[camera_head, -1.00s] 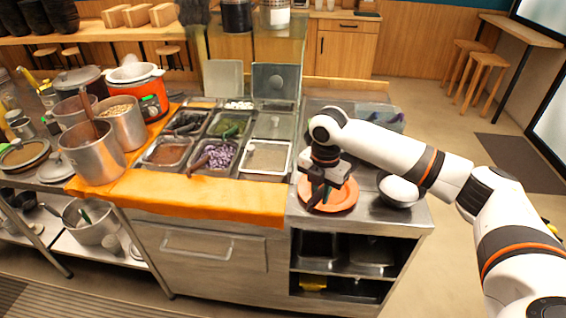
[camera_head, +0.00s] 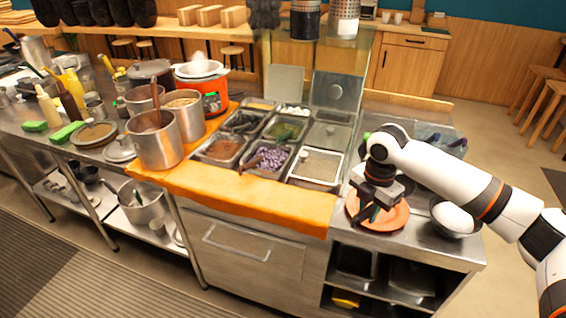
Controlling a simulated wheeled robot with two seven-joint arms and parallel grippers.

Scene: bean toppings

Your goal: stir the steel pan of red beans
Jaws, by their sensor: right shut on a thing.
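A rectangular steel pan (camera_head: 220,150) with reddish-brown contents, which look like the red beans, sits in the counter at the left of the front row of pans. My right gripper (camera_head: 374,208) points down over the orange plate (camera_head: 397,221) on the right end of the counter, well to the right of that pan. It is shut on a small dark thing with a greenish part, too small and covered to name. My left gripper is not in view.
A pan of purple beans (camera_head: 271,158) with a brown handle lies beside the reddish pan. Tall steel pots (camera_head: 157,146) and an orange cooker (camera_head: 204,84) stand to the left. The orange cloth (camera_head: 230,198) along the front edge is clear.

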